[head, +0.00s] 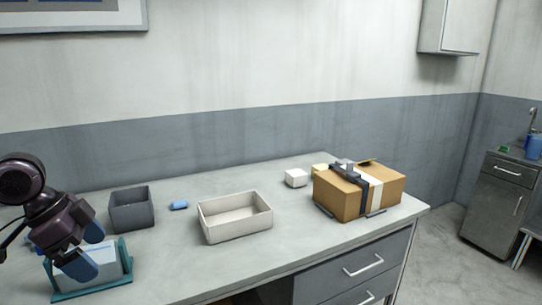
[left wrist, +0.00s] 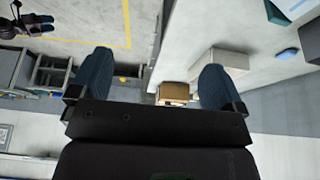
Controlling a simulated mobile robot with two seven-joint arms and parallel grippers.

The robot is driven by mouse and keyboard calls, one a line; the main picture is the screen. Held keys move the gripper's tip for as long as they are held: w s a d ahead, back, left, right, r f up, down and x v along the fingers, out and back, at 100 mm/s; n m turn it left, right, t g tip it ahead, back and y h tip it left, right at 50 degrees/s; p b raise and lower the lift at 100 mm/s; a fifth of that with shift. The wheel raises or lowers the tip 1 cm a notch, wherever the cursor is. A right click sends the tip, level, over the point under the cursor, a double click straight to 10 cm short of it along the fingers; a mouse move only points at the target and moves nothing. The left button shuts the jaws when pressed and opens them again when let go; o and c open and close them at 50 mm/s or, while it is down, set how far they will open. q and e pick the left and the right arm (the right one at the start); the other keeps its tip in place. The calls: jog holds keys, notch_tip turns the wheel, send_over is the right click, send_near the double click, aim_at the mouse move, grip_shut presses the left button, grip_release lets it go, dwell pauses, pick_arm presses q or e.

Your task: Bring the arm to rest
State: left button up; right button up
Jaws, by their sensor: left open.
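My left gripper (head: 88,250) is at the left of the head view, over a teal-framed holder with a pale block-like piece (head: 92,265). In the left wrist view the two blue fingers (left wrist: 155,78) stand wide apart with nothing between them. A dark gripper-like shape (left wrist: 32,22) shows at the upper left of the wrist view; it seems to be my right gripper, too small to tell whether its jaws are open. My right arm is not in the head view.
On the table (head: 275,262) stand a grey bin (head: 131,212), a small blue item (head: 179,205), an empty-looking pale tray (head: 236,228), a white block (head: 296,178) and a cardboard box (head: 342,198) with dark and white bands. A grey cabinet (head: 494,205) stands at the far right.

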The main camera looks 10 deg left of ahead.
pick_arm(q)
jog(key=s+d+f+n+t+h, duration=0.1)
jog(key=s+d+f+n+t, duration=0.15)
jog(key=f, duration=0.95)
jog(key=s+d+f+n+t, duration=0.1)
jog(key=f+n+t, duration=0.2)
jog(key=f, duration=0.9)
jog(key=s+d+f+n+t+y, duration=0.1)
jog(key=s+d+f+n+y, duration=0.1)
jog(key=s+f, duration=0.3)
jog(key=s+d+f+n+t+y+p, duration=0.1)
jog(key=s+d+f+n+t+y, duration=0.1)
jog(key=s+f, duration=0.4)
jog(key=s+d+n, duration=0.1)
jog(key=s, duration=0.2)
jog(key=shift+s+d+y+p, duration=0.25)
jog(key=shift+s+y+p, duration=0.05)
jog(key=shift+s+y, duration=0.1)
